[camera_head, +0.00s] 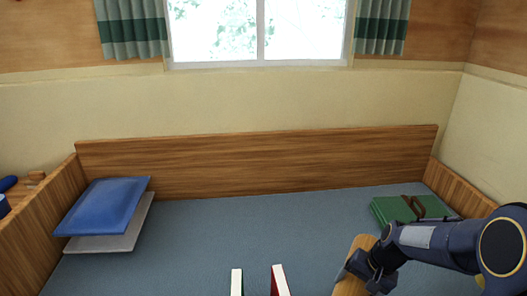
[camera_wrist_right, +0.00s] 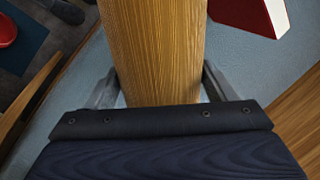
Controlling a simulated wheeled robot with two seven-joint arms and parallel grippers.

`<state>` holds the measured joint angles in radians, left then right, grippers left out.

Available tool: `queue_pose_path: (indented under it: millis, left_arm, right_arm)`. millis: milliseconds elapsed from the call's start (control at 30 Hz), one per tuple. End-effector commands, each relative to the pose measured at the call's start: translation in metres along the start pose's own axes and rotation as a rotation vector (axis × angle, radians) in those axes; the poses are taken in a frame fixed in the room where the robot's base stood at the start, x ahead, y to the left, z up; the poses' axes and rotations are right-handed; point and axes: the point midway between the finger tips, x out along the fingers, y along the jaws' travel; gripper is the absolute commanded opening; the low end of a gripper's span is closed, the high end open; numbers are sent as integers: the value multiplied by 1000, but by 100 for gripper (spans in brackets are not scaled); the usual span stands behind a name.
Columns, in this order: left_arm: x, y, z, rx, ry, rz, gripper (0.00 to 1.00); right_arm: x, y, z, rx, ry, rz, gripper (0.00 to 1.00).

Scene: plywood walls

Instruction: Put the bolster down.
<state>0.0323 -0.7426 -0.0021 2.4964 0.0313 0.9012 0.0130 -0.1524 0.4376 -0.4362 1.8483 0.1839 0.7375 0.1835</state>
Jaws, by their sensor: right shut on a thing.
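The bolster is an ochre, ribbed, long thing. It shows at the bottom right of the head view (camera_head: 354,268) and fills the upper middle of the right wrist view (camera_wrist_right: 155,45). My right gripper (camera_wrist_right: 158,88) is shut on it, one finger on each side. The arm comes in from the right and hides part of the bolster. The bolster is over the blue-grey bed surface (camera_head: 200,240); whether it touches the bed I cannot tell. My left gripper is not in view.
A blue pillow (camera_head: 105,205) overlaps a grey one (camera_head: 120,238) at the left. A green item with brown straps (camera_head: 390,211) lies at the right. A wooden headboard (camera_head: 260,163) closes the back. The bed's middle is clear.

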Motion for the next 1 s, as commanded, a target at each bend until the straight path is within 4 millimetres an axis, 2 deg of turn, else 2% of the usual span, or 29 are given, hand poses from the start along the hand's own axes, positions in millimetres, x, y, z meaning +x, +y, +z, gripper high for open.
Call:
queue_pose_path:
  millis: [33, 100, 333, 667, 1000]
  left_arm:
    - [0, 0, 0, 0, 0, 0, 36]
    - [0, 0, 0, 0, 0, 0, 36]
    - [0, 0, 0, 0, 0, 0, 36]
    - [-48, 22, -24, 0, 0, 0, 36]
    - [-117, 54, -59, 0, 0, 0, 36]
  right_arm:
    - [-3, -13, 3, -99, -27, -4, 44]
    - [-6, -27, 8, -229, -64, -6, 44]
    - [-18, -62, 24, -568, -160, -19, 44]
    - [-46, -68, 29, -551, -168, -30, 44]
    - [-86, -74, 38, -547, -167, -29, 44]
